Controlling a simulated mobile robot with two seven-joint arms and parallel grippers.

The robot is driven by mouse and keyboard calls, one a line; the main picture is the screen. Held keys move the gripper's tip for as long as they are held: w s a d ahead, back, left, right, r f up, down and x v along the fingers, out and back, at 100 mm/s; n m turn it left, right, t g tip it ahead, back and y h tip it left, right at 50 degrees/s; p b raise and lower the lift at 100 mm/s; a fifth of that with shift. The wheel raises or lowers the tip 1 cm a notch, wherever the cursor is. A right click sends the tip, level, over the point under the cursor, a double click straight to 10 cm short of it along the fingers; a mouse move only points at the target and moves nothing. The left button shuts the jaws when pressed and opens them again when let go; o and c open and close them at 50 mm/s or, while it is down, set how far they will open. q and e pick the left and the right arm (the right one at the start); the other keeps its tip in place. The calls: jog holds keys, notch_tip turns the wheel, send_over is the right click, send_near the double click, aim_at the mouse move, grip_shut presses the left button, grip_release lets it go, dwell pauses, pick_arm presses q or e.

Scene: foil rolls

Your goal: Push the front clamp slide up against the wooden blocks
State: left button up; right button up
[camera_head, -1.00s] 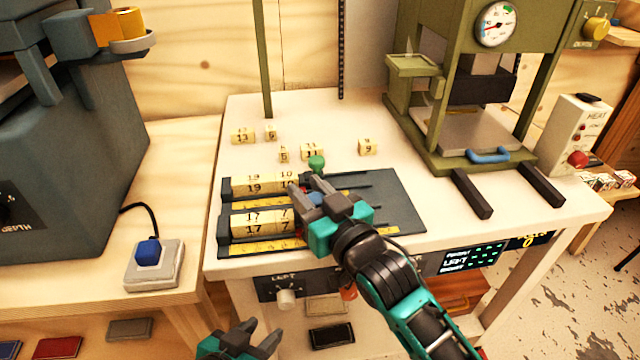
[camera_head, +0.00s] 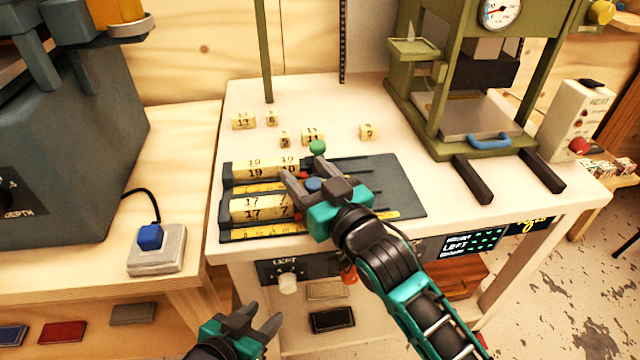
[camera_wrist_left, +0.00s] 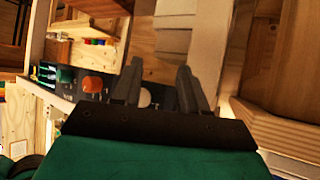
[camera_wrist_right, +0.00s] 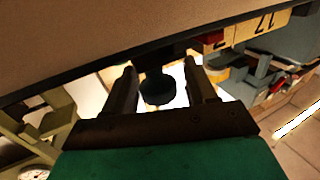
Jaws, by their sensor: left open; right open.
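The clamp fixture (camera_head: 402,186) is a dark grey plate on the white table. Its rear row of numbered wooden blocks (camera_head: 255,172) and front row (camera_head: 255,209) lie between the left stops and the slides. A green knob (camera_head: 317,147) stands at the rear slide, a blue knob (camera_head: 313,184) at the front slide. My right gripper (camera_head: 308,180) is open around or just above the blue knob and hides most of the front slide, so its contact with the blocks cannot be told. A dark knob (camera_wrist_right: 158,88) shows between its fingers. My left gripper (camera_head: 260,316) is open and empty, low before the table.
Several loose numbered blocks (camera_head: 312,137) lie behind the fixture. A green press (camera_head: 470,110) stands at the back right. A grey box with a blue button (camera_head: 150,238) sits on the left bench.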

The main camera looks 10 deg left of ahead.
pick_arm(q)
jog(key=shift+s+a+r+p, duration=0.1)
jog(key=shift+a+r+p, duration=0.1)
jog(key=shift+r+p, duration=0.45)
pick_arm(e)
jog(key=v, duration=1.2)
jog(key=shift+s+d, duration=0.25)
jog(key=shift+d, duration=0.05)
pick_arm(q)
jog(key=shift+s+f, duration=0.1)
jog(key=shift+f, duration=0.15)
